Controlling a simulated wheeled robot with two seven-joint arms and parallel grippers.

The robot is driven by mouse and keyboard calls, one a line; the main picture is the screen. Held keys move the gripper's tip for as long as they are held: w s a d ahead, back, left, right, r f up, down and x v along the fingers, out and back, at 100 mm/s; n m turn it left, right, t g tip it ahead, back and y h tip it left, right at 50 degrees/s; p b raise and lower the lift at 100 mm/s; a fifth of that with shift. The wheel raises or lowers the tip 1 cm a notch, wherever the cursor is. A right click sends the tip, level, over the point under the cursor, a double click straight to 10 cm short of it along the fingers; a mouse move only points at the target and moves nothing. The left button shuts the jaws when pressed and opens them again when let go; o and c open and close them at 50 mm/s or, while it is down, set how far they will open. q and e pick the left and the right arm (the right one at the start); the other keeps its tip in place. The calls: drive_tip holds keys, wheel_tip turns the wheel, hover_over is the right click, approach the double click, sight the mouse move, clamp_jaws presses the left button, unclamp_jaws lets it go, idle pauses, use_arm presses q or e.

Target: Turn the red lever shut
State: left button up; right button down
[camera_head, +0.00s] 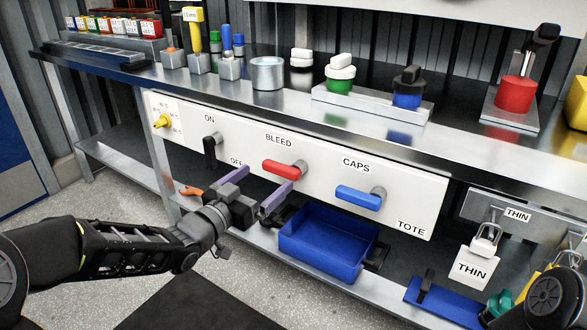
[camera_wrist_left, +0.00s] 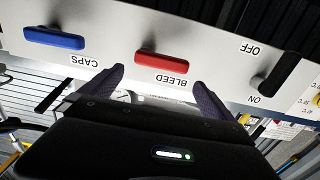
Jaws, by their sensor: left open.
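The red lever (camera_head: 281,167) sits on the white front panel (camera_head: 320,172) under the label BLEED. Its handle lies roughly horizontal, reaching left from its round pivot in the head view. My left gripper (camera_head: 267,177) is open and empty, just in front of and below the red lever. In the left wrist view, the red lever (camera_wrist_left: 161,60) shows just beyond the gap between the two purple fingertips of the left gripper (camera_wrist_left: 159,77). No contact with the lever is visible. My right gripper is not in view.
A black lever (camera_head: 210,150) marked ON and OFF is left of the red one; a blue lever (camera_head: 358,198) under CAPS is right. A yellow knob (camera_head: 162,121) is at the panel's left end. A blue tote (camera_head: 325,258) stands on the shelf below.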

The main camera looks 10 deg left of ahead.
sight(278, 169)
use_arm(q)
drive_tip(key=shift+w+d+f, duration=0.1)
drive_tip(key=shift+w+d, duration=0.05)
drive_tip(key=shift+w, duration=0.3)
drive_tip(key=b+x, duration=0.1)
drive_tip(key=x, duration=0.5)
drive_tip(key=shift+w+d, duration=0.1)
drive_tip(key=shift+w, duration=0.25)
drive_tip(key=shift+c, duration=0.2)
drive_tip(key=c, duration=1.7)
